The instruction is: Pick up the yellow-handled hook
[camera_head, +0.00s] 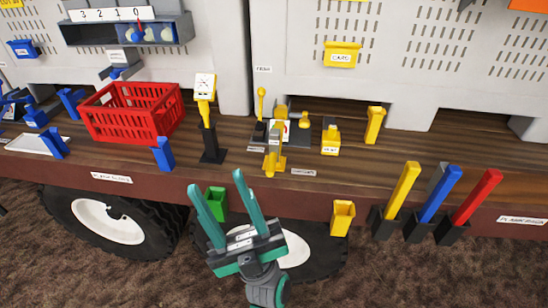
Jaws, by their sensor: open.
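A yellow handle (403,184) stands tilted in a black holder (382,222) on the front edge of the deck, right of centre. It looks like the yellow-handled hook; any hook end is hidden in the holder. A blue handle (440,194) and a red handle (477,196) stand in similar holders to its right.
The wooden deck (350,175) carries a red crate (132,112), a yellow-topped post (205,88) and several yellow tools. A green bin (216,203) and a yellow bin (342,218) hang on its front edge. Wheels (106,232) are below. The deck's right part is mostly clear.

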